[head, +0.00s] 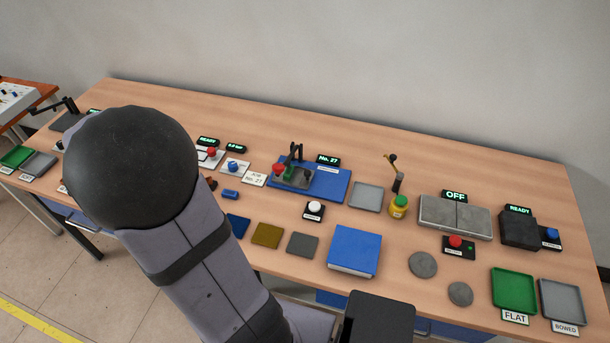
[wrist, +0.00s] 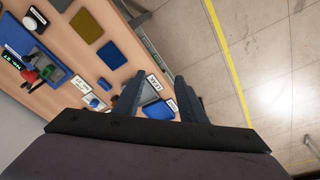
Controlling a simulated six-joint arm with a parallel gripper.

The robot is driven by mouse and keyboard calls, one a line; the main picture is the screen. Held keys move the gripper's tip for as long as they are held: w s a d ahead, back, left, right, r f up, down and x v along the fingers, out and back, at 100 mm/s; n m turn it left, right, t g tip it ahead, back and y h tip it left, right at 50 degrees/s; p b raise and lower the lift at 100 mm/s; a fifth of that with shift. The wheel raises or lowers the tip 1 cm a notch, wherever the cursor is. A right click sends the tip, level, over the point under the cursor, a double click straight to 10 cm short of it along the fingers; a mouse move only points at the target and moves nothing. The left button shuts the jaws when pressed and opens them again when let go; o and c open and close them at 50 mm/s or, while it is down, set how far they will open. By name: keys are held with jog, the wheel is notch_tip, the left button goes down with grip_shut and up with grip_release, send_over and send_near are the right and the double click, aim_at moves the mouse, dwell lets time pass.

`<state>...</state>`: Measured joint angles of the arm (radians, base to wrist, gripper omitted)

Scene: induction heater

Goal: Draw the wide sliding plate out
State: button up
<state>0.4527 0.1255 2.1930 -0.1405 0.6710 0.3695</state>
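A wide grey slab in two panels (head: 455,216) lies on the right half of the bench in the head view, in front of a green "OFF" display (head: 456,196). I cannot tell for sure that this is the wide sliding plate. The panels lie side by side with a thin seam between them. My gripper (wrist: 160,77) shows in the wrist view with its two fingers apart and nothing between them. It points over the front edge of the bench, away from the slab. In the head view my arm hides the gripper.
A red button box (head: 457,243) stands in front of the slab. A yellow-green bottle (head: 398,207) stands left of it and a dark block (head: 519,231) right of it. A blue box (head: 355,250), round grey discs (head: 423,264) and a green tray (head: 514,291) lie nearer the front edge.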

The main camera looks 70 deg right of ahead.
jog(key=s+d+f+m+h+b, duration=0.15)
jog(key=d+m, duration=0.35)
jog(key=d, duration=0.9)
jog(key=m+g+h+b, duration=0.1)
jog(key=m+g+b, duration=0.2)
jog(key=m+b, duration=0.45)
send_near(307, 172)
jog(key=m+p, duration=0.2)
jog(key=shift+p+x, duration=1.1)
jog(key=shift+x, duration=2.95)
grip_shut()
